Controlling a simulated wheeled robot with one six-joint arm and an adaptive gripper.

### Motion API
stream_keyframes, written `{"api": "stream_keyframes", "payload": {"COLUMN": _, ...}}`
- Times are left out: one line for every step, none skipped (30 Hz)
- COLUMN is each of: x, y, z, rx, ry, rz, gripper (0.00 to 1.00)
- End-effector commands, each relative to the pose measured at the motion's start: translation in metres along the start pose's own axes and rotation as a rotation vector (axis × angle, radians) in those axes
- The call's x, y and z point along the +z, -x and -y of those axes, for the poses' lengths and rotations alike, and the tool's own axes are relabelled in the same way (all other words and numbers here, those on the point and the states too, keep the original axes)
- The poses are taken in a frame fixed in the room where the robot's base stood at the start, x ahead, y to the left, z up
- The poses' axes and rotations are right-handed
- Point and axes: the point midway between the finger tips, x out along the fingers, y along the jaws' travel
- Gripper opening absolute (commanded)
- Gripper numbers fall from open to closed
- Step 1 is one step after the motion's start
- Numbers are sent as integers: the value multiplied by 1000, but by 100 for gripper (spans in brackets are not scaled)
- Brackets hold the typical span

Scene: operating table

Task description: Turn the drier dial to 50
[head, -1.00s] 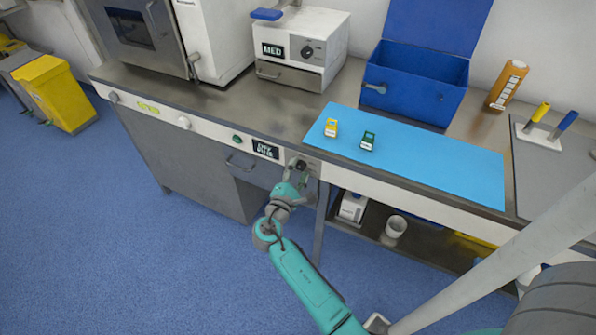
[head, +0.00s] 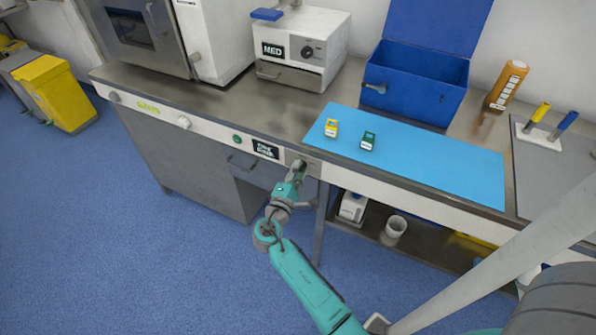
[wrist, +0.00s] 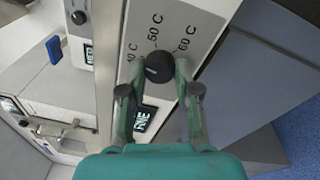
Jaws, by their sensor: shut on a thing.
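The drier dial (wrist: 160,67) is a round black knob on the pale front panel, with 40 C, 50 C and 60 C printed around it. The 50 C mark (wrist: 156,27) is above the knob in the wrist view, and 60 C is to its upper right. The 40 C mark is partly covered by a finger. My gripper (wrist: 161,70) is shut on the dial, one finger on each side. A small pale mark shows on the knob's lower left, but I cannot read its setting surely. In the head view my gripper (head: 298,170) is at the panel and hides the dial.
A dark drier label (head: 265,149) is left of the dial, with a green button (head: 237,139) beyond it. The worktop's blue mat (head: 440,170) lies above. A drawer handle (head: 240,162) juts out at the left. The blue floor (head: 130,240) in front is clear.

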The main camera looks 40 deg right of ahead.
Motion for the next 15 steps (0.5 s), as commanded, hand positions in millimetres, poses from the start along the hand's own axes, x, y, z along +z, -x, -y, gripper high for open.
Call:
{"api": "stream_keyframes", "payload": {"x": 0, "y": 0, "z": 1, "rx": 2, "ry": -39, "rz": 3, "gripper": 0}}
{"api": "stream_keyframes", "payload": {"x": 0, "y": 0, "z": 1, "rx": 4, "ry": -67, "rz": 4, "gripper": 0}}
{"api": "stream_keyframes", "payload": {"x": 0, "y": 0, "z": 1, "rx": 7, "ry": -105, "rz": 6, "gripper": 0}}
{"api": "stream_keyframes", "payload": {"x": 0, "y": 0, "z": 1, "rx": 9, "ry": -134, "rz": 8, "gripper": 0}}
{"api": "stream_keyframes", "payload": {"x": 0, "y": 0, "z": 1, "rx": 11, "ry": -162, "rz": 9, "gripper": 0}}
{"api": "stream_keyframes", "payload": {"x": 0, "y": 0, "z": 1, "rx": 14, "ry": -200, "rz": 11, "gripper": 0}}
{"api": "stream_keyframes", "payload": {"x": 0, "y": 0, "z": 1, "rx": 17, "ry": -229, "rz": 13, "gripper": 0}}
{"api": "stream_keyframes", "payload": {"x": 0, "y": 0, "z": 1, "rx": 19, "ry": -257, "rz": 14, "gripper": 0}}
{"api": "stream_keyframes", "payload": {"x": 0, "y": 0, "z": 1, "rx": 23, "ry": -295, "rz": 17, "gripper": 0}}
{"api": "stream_keyframes", "payload": {"x": 0, "y": 0, "z": 1, "rx": 25, "ry": -323, "rz": 18, "gripper": 0}}
{"api": "stream_keyframes", "payload": {"x": 0, "y": 0, "z": 1, "rx": 27, "ry": -351, "rz": 20, "gripper": 0}}
{"api": "stream_keyframes", "payload": {"x": 0, "y": 0, "z": 1, "rx": 29, "ry": -387, "rz": 22, "gripper": 0}}
{"api": "stream_keyframes", "payload": {"x": -1, "y": 0, "z": 1, "rx": 31, "ry": -414, "rz": 23, "gripper": 0}}
{"api": "stream_keyframes", "payload": {"x": -1, "y": 0, "z": 1, "rx": 33, "ry": -440, "rz": 25, "gripper": 0}}
{"api": "stream_keyframes", "payload": {"x": -1, "y": 0, "z": 1, "rx": 36, "ry": -473, "rz": 27, "gripper": 0}}
